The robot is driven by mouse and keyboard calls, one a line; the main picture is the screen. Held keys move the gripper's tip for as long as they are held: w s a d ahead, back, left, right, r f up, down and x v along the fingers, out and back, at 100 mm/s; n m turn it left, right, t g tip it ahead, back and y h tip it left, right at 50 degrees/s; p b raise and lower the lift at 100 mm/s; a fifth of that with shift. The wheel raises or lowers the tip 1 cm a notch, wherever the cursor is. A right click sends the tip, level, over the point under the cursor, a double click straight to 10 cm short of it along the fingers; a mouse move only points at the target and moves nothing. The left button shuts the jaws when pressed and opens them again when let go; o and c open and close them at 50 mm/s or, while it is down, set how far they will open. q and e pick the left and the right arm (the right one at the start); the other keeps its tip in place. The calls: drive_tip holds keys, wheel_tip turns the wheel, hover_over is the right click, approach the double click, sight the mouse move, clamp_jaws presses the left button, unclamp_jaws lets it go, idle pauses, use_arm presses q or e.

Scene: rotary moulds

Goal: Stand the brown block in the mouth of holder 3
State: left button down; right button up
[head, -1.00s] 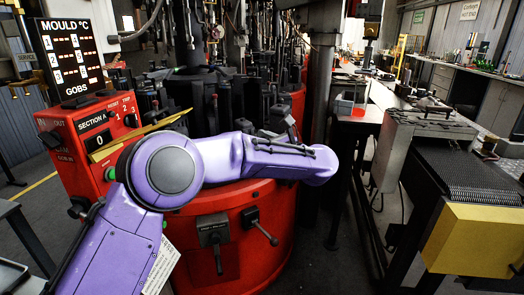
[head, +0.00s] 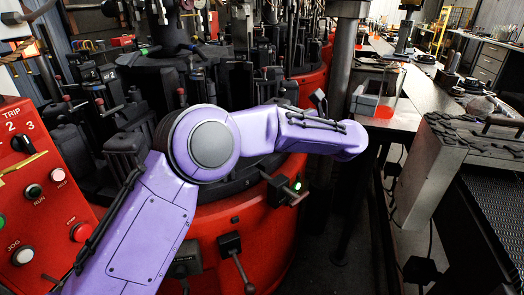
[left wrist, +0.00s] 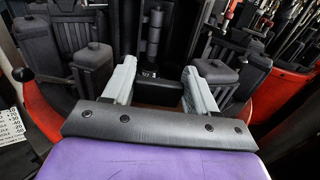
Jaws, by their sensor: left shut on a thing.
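In the left wrist view my left gripper (left wrist: 158,78) has its two pale fingers apart, with a dark block (left wrist: 158,93) spanning between them. The block looks nearly black here; I take it as the brown block. Beyond the fingertips is a dark upright mould part with a small label ending in 2 (left wrist: 148,74). In the head view my purple left arm crosses in front of the red machine (head: 255,235), and its gripper is hidden. I cannot pick out holder 3. My right gripper is not in view.
Several dark moulds and lidded canisters (left wrist: 92,62) crowd both sides of the gripper. A red control panel (head: 35,190) stands at the left in the head view. A steel table (head: 385,118) and a conveyor (head: 495,215) are at the right. Lever handles (head: 238,265) stick out from the machine's front.

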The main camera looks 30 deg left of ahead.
use_arm(q)
drive_tip(key=shift+w+a+f, duration=0.15)
drive_tip(key=shift+w+a, duration=0.35)
drive_tip(key=shift+a, duration=0.3)
drive_tip(key=s+a+f, duration=0.1)
drive_tip(key=a, duration=0.6)
drive_tip(key=w+a+f, duration=0.1)
drive_tip(key=f, duration=0.2)
drive_tip(key=w+a+f+b, duration=0.1)
drive_tip(key=a+f, duration=0.1)
drive_tip(key=f, duration=0.2)
drive_tip(key=w+a+f, duration=0.1)
drive_tip(key=a+f, duration=0.1)
drive_tip(key=f, duration=0.2)
drive_tip(key=shift+w, duration=0.15)
drive_tip(key=shift+r+b, duration=0.15)
drive_tip(key=shift+b, duration=0.15)
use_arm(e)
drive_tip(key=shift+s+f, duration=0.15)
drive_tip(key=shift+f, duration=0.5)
use_arm(q)
drive_tip(key=shift+c, duration=1.6)
unclamp_jaws()
drive_tip(key=shift+d+f, duration=0.1)
drive_tip(key=shift+f, duration=0.1)
drive_tip(key=shift+s, duration=0.2)
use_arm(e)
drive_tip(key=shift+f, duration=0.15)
use_arm(q)
drive_tip(key=shift+r, duration=0.1)
